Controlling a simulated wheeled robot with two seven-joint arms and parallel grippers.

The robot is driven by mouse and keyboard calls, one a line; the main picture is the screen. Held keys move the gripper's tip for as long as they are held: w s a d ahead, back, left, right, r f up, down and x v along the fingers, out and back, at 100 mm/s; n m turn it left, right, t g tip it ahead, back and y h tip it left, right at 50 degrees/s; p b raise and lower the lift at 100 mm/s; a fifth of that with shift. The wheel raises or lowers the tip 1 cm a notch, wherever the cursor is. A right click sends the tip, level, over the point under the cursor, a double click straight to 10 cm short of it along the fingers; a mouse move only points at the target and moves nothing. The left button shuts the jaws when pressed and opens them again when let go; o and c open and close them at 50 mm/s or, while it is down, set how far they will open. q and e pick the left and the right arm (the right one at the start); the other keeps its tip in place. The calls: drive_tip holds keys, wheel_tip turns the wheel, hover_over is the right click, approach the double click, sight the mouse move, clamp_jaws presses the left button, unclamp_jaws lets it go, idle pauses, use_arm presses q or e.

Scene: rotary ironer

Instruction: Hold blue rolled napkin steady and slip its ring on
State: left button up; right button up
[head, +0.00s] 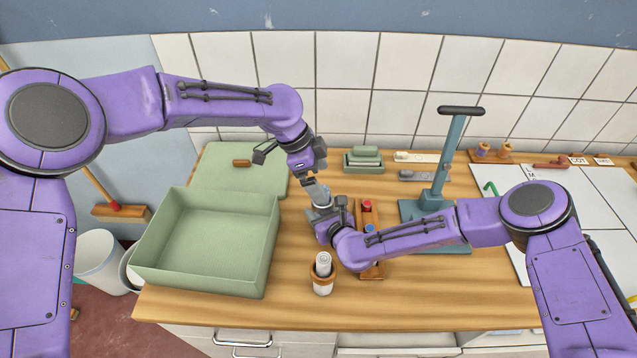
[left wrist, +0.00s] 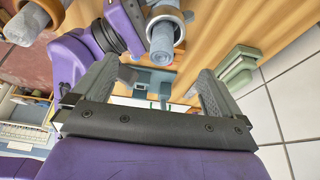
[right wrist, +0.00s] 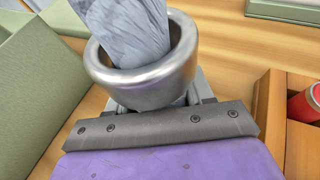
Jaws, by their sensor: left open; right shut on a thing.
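The blue rolled napkin (head: 315,188) stands roughly upright, a little tilted, above the table between my two arms. It also shows in the left wrist view (left wrist: 162,42) and the right wrist view (right wrist: 132,28). A silver ring (right wrist: 145,72) encircles it close above my right gripper (head: 325,221). That gripper appears shut on the napkin's lower part; the ring hides most of its fingers. My left gripper (head: 294,158) is open and empty, just above the napkin's upper end. Its two spread fingers show in the left wrist view (left wrist: 166,82), with the napkin beyond them.
A green open box (head: 205,250) stands at the left, its lid (head: 240,170) behind it. A white roll (head: 322,265) in a wooden ring stands in front. A wooden tray (head: 370,268) and a teal stand (head: 438,165) lie right of my right gripper.

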use_arm(q)
wheel_tip(320, 180, up, 7)
drive_tip(key=shift+f, duration=0.2)
idle(0.4)
idle(0.3)
use_arm(e)
drive_tip(key=o, duration=0.8)
